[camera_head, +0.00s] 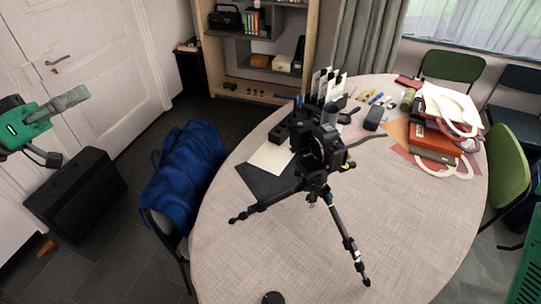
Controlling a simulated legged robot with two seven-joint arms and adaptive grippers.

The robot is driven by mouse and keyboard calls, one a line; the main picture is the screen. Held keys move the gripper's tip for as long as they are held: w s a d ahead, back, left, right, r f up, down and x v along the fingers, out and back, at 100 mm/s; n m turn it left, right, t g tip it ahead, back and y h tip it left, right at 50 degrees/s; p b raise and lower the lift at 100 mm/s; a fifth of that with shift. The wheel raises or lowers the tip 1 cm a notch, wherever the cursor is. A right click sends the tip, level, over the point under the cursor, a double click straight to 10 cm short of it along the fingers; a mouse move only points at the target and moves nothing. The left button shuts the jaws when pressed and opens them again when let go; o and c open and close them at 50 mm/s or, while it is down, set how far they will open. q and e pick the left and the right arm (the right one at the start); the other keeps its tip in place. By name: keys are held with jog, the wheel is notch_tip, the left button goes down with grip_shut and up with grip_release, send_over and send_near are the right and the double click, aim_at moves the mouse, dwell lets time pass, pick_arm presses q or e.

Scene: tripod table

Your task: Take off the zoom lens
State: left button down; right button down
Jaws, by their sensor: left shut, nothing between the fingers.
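A black camera (322,148) sits on top of a black tripod (318,188) that stands with spread legs on the round table. A dark cylinder, which may be the zoom lens (331,111), shows at the camera's far upper side; I cannot tell whether it is joined to the camera or stands behind it. My left gripper (75,98) is at the far left, in front of the white door, shut and empty, well away from the table and camera. My right gripper is not in view.
A chair with a blue jacket (185,170) stands left of the table. A black case (77,193) is on the floor.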

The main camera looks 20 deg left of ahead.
pick_arm(q)
jog(key=w+d+f+g+y+b, duration=0.1)
jog(key=w+d+f+b, duration=0.3)
jog(key=w+f, duration=0.5)
jog(key=w+d+f+n+b, duration=0.1)
jog(key=w+d+f+b, duration=0.4)
jog(key=w, duration=1.2)
jog(key=shift+d+f+g+y, duration=0.4)
jog(key=shift+d+f, duration=0.55)
jog(key=shift+f, duration=0.95)
dwell(1.2)
jog(key=shift+f, duration=0.1)
